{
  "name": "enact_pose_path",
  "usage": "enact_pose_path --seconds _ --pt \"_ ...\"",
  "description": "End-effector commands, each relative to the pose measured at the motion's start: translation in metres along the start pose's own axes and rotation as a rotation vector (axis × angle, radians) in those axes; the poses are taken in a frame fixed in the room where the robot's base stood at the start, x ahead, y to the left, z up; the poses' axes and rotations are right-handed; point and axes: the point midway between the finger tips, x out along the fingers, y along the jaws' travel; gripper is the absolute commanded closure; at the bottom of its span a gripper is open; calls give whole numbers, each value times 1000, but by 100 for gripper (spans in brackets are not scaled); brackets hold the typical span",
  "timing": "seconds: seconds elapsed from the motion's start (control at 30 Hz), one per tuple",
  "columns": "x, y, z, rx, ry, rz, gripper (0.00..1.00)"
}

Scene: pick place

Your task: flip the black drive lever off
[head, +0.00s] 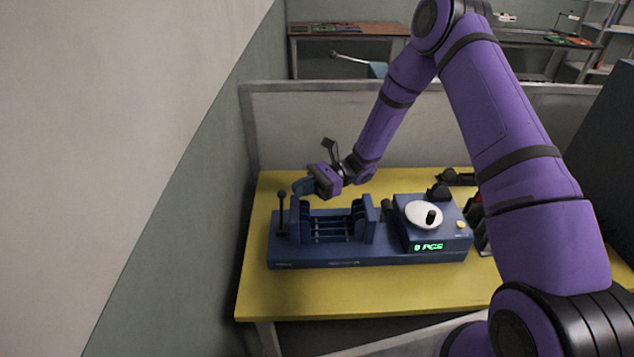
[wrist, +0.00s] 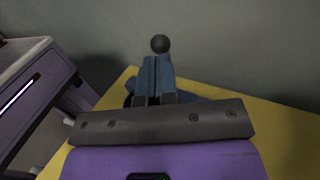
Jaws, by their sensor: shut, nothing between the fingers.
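A black lever (head: 282,212) with a round knob stands upright at the left end of the blue machine (head: 320,255). Its dark ball knob (wrist: 160,43) shows in the wrist view just beyond my fingertips. My gripper (head: 296,187) is shut and empty, with its blue fingers close beside the knob at about its height. My gripper also shows in the wrist view (wrist: 157,64), fingers together. I cannot tell whether they touch the knob. The lever's lower part is hidden in the wrist view.
The machine has a blue slotted rack (head: 335,227), a short dark lever (head: 386,208), and a white dial (head: 418,213) above a green display (head: 428,247). It stands on a yellow table (head: 300,304). A grey wall (head: 205,190) is close on the left. The table's front strip is clear.

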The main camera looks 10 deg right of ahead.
Motion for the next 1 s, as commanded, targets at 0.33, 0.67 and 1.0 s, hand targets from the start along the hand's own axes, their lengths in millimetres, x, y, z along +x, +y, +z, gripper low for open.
enact_pose_path --seconds 0.33,0.67,1.0 --pt "17 0 0 -1 0 -1 100" --pt "18 -1 0 1 6 0 100" --pt "34 -9 6 61 127 1 100"
